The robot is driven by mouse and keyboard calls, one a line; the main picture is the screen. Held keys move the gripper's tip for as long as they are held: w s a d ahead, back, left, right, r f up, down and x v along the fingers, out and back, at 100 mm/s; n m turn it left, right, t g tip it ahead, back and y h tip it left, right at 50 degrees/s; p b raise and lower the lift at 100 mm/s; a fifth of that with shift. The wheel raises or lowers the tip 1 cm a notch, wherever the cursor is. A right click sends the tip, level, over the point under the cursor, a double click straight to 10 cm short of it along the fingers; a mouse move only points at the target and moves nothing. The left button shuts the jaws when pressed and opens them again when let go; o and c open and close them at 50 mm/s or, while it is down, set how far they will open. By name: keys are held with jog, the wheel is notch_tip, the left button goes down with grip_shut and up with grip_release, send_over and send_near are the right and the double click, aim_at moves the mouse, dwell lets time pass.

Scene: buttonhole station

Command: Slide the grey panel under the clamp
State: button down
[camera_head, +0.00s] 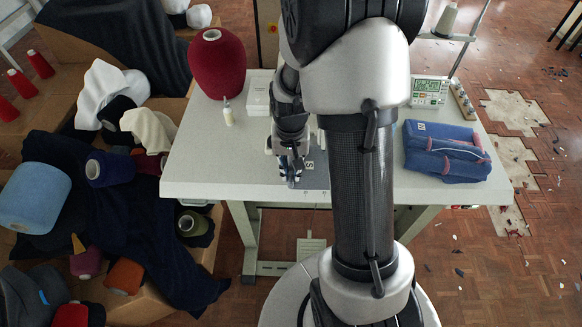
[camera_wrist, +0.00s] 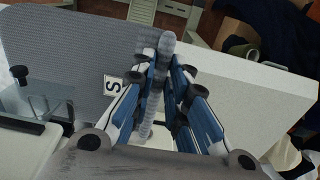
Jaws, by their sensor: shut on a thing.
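The grey panel (camera_wrist: 60,50) lies flat on the white table in the wrist view, with a white tag marked S (camera_wrist: 114,86) near its edge. It also shows partly in the head view (camera_head: 318,180), mostly hidden by my arm. My gripper (camera_wrist: 163,75) has its blue fingers closed on a narrow upright grey ridge, which looks like the panel's pinched edge. In the head view my gripper (camera_head: 291,178) is low over the table's front part. A clear plate with a metal post (camera_wrist: 48,98), seemingly the clamp, stands at the left of the wrist view, apart from my fingers.
A red yarn cone (camera_head: 217,65), a small bottle (camera_head: 227,112) and a white box (camera_head: 258,97) stand on the table's left. Folded blue garments (camera_head: 446,152) and a small display (camera_head: 428,92) are on its right. The table's front left (camera_head: 205,175) is bare.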

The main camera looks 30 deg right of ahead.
jog(key=c, duration=1.5)
grip_release()
notch_tip(320, 180, up, 12)
